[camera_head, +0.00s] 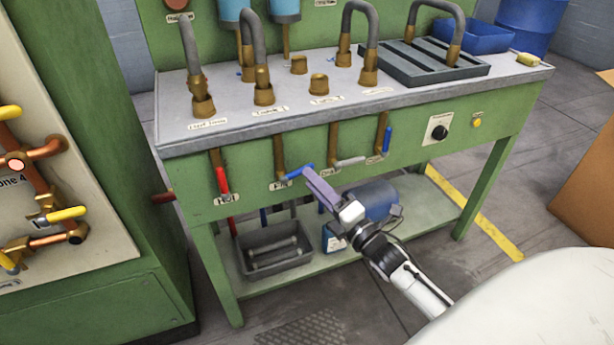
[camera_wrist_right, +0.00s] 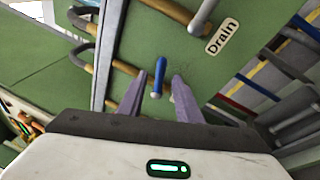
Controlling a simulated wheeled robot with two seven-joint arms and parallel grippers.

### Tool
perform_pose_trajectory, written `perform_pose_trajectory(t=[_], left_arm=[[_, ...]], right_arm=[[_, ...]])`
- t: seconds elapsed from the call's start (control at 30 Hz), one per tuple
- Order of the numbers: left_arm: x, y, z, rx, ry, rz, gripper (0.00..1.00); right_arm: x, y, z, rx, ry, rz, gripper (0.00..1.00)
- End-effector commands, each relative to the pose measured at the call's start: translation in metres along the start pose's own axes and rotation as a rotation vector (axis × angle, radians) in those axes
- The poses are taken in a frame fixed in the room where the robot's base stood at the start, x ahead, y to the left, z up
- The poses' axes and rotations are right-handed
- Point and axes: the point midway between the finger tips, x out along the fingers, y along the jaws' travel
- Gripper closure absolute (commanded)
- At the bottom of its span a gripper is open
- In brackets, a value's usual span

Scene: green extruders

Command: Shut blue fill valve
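The blue fill valve handle (camera_head: 298,173) sits at the lower end of a brown pipe under the bench top, beside the Fill label (camera_head: 280,185). It points sideways to the right, across the vertical pipe. My right gripper (camera_head: 310,176) is at the handle's free end, reaching in from the lower right. In the right wrist view the blue handle (camera_wrist_right: 160,75) lies between the two purple fingers (camera_wrist_right: 165,82). The fingers are apart, with the gripper open; whether either one touches the handle is unclear. My left gripper is not in view.
A red handle (camera_head: 222,180) hangs left of the fill valve. A grey drain handle (camera_head: 349,162) and another blue handle (camera_head: 387,139) are to its right. A grey tray (camera_head: 248,270) stands on the lower shelf. A pipe panel (camera_head: 60,200) is at the left.

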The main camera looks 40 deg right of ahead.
Motion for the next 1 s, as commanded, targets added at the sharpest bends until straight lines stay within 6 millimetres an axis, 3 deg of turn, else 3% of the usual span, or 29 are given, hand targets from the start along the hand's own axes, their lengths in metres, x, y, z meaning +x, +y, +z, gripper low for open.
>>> perform_pose_trajectory(t=[0.2,0.57,0.77,1.0], left_arm=[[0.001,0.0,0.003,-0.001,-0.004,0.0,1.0],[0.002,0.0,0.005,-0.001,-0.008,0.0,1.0],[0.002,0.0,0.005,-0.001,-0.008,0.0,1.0],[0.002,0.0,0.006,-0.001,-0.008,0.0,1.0]], right_arm=[[0.027,0.0,0.0,0.001,0.0,0.0,0.68],[0.033,-0.001,0.0,0.002,0.0,-0.002,0.68],[0.033,-0.001,0.0,0.002,0.0,-0.002,1.0],[0.033,-0.001,-0.002,0.005,0.002,0.0,1.0]])
